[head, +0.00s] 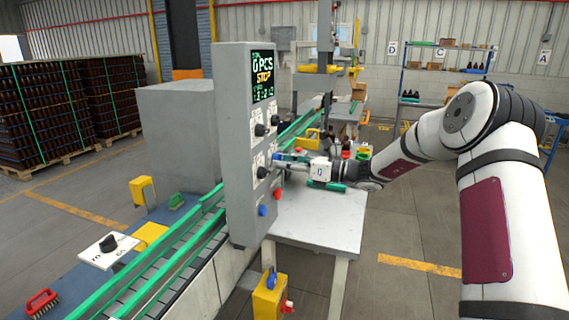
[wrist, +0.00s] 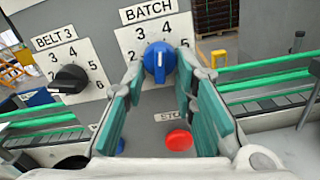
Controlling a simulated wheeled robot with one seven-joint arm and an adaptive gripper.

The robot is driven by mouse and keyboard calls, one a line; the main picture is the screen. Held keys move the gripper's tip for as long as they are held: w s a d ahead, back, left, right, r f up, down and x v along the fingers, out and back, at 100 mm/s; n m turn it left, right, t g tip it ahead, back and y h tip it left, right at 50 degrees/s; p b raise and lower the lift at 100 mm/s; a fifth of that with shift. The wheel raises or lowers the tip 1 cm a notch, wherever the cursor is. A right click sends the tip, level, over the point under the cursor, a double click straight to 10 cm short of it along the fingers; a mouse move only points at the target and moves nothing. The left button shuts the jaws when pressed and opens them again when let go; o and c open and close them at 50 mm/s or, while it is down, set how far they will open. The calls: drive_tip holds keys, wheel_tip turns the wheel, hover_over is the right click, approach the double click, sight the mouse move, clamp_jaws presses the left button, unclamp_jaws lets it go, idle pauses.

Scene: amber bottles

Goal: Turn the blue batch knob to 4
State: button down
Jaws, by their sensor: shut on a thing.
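The blue batch knob (wrist: 159,61) sits on a white plate (wrist: 130,38) marked BATCH, with numbers around the dial. My gripper (wrist: 168,72) has its teal finger pads on either side of the knob and is shut on it. The number the knob points to cannot be told clearly; the 4 shows just above it. In the head view my gripper (head: 282,160) reaches in from the right to the face of the grey control panel (head: 232,150), and its fingers mostly hide the knob.
A black BELT 3 knob (wrist: 69,79) is left of the batch plate. A red stop button (wrist: 179,140) is below, between my fingers. A display (head: 263,75) on the panel reads 0 PCS STOP. Green-railed conveyors (head: 150,270) run past the panel. A grey table (head: 320,225) stands below my arm.

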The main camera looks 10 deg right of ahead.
drive_tip(key=shift+s+m, duration=0.1)
drive_tip(key=shift+m, duration=1)
drive_tip(key=shift+f, duration=0.1)
drive_tip(key=c, duration=1.5)
unclamp_jaws()
drive_tip(key=shift+o, duration=0.2)
drive_tip(key=v, duration=1.2)
